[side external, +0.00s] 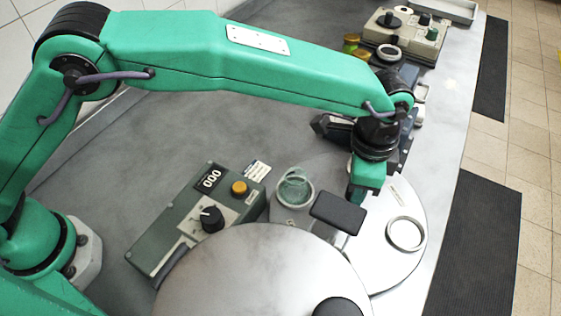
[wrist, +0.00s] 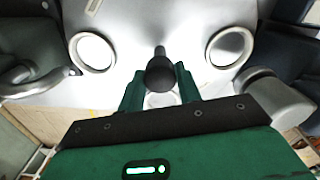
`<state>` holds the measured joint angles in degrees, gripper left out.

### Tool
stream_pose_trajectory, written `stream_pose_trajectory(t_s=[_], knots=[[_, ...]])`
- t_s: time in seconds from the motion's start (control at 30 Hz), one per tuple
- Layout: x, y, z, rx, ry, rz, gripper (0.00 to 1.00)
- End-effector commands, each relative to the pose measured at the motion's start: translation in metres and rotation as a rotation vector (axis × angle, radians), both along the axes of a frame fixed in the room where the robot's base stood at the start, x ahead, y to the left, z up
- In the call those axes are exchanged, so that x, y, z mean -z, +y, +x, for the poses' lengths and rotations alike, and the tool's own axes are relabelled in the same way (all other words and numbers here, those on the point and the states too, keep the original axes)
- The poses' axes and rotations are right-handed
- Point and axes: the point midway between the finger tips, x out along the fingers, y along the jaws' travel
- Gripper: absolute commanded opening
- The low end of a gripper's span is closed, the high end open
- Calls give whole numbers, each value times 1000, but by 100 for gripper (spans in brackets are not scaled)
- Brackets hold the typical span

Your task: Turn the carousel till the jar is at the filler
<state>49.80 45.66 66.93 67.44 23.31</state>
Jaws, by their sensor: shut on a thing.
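The carousel (side external: 385,270) is a pale metal disc with ring-shaped holders. The jar (side external: 295,190) is clear greenish glass and stands in a ring near the left edge of the disc. Another ring (side external: 405,233) at the right is empty. My gripper (side external: 358,192) is low over the disc between these rings. In the wrist view my gripper (wrist: 159,85) is shut on a black round-topped knob (wrist: 160,73), one finger on each side. Two empty rings (wrist: 92,52) flank it there. I cannot tell which part is the filler.
A green control box (side external: 195,222) with a display reading 000, a dial and a yellow button stands left of the carousel. A large round plate (side external: 260,270) fills the front. A dark rectangular head (side external: 338,212) overhangs the disc beside my gripper. Small jars (side external: 351,43) stand behind.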

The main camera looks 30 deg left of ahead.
Motion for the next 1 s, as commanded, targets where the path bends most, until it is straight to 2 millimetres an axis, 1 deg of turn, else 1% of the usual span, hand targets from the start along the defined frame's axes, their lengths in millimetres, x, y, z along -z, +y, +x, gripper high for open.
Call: stream_pose_trajectory(t_s=[1.0], knots=[[-2,-1,0,-494,-3,-4,0]])
